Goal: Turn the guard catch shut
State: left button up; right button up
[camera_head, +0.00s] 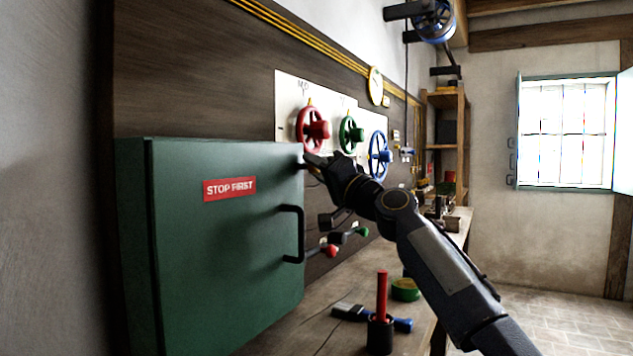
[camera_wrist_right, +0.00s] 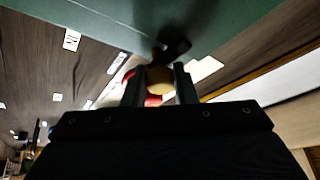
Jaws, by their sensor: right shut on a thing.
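The guard (camera_head: 230,260) is a green metal box door with a black handle and a red "STOP FIRST" label, standing flat at the left in the head view. Its catch (camera_wrist_right: 172,50) is a small dark lever at the guard's edge in the right wrist view. My right gripper (camera_head: 314,164) is at the guard's upper right corner. Its fingers also show in the right wrist view (camera_wrist_right: 159,85), shut on the catch, with a tan round shape between them. The fingers largely hide the catch in the head view. My left gripper is not in view.
Behind the gripper, the wall panel carries a red handwheel (camera_head: 312,130), a green one (camera_head: 350,134) and a blue one (camera_head: 379,155). Red and green knobbed levers sit below. On the bench (camera_head: 335,290) are a brush, a red-handled tool (camera_head: 382,295) and a green bowl (camera_head: 405,290).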

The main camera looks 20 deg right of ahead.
jog(key=shift+n, duration=0.5)
jog(key=o, duration=0.7)
jog(key=b+v, duration=0.5)
jog(key=v, duration=0.2)
jog(key=shift+s+d+f, duration=0.2)
jog(key=shift+s+f, duration=0.05)
